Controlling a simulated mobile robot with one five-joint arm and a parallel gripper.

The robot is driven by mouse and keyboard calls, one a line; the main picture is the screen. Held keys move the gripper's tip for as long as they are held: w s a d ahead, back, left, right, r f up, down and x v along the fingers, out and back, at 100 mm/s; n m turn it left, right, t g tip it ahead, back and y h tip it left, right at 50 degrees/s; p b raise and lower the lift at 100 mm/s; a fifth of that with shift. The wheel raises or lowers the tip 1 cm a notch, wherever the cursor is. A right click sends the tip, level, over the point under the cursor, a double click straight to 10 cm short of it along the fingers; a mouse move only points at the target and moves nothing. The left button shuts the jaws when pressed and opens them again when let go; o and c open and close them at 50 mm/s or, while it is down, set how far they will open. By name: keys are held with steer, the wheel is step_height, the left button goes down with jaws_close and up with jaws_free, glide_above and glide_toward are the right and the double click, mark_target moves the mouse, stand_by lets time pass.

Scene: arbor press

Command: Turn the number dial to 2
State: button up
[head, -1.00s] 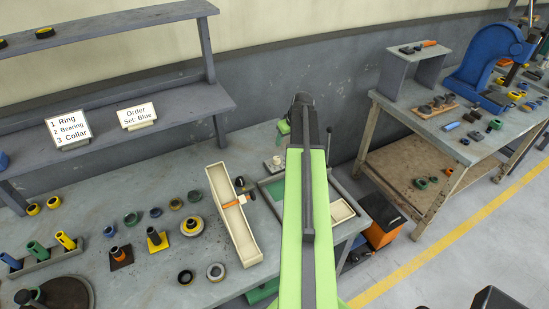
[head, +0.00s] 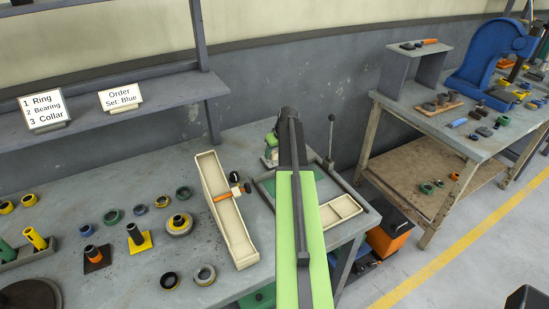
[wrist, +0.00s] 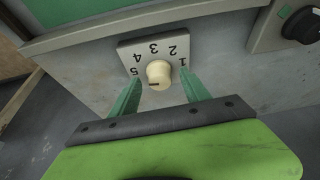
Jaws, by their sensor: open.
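The number dial shows in the wrist view as a pale plate (wrist: 137,52) with the numbers 1 to 5, upside down in the picture. Its round cream knob (wrist: 159,73) has a dark mark at its lower left, away from the 2 at the upper right. My gripper (wrist: 161,77) is open, with one green finger on each side of the knob. I cannot tell whether the fingers touch it. In the head view my arm runs over the bench, and the dial cannot be made out.
A black knob (wrist: 302,24) is on the grey panel right of the dial. In the head view a long cream tray (head: 232,225) lies left of my arm, with several rings and posts beyond it. A sign (head: 44,109) lists 1 Ring, 2 Bearing, 3 Collar; another (head: 120,97) reads Set: Blue.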

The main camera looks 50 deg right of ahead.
jaws_close()
steer(key=shift+m, duration=0.3)
steer(key=m+h, duration=0.1)
steer(key=m, duration=0.1)
steer(key=m+g+h, duration=0.1)
steer(key=m, duration=0.2)
steer(key=shift+w+a, duration=0.1)
steer(key=shift+a, duration=0.1)
steer(key=m+g, duration=0.1)
steer(key=m, duration=0.2)
steer(key=m+g+h, duration=0.1)
steer(key=m, duration=0.2)
steer(key=shift+w+m, duration=0.15)
steer(key=shift+m, duration=0.15)
steer(key=m+g, duration=0.1)
steer(key=m, duration=0.2)
steer(key=m+g, duration=0.1)
steer(key=m, duration=0.2)
steer(key=shift+w+g, duration=0.15)
steer(key=shift+g, duration=0.15)
steer(key=m+g, duration=0.1)
steer(key=m, duration=0.1)
steer(key=m+y, duration=0.1)
steer(key=m, duration=0.2)
steer(key=shift+m+g, duration=0.3)
steer(key=shift+g, duration=0.1)
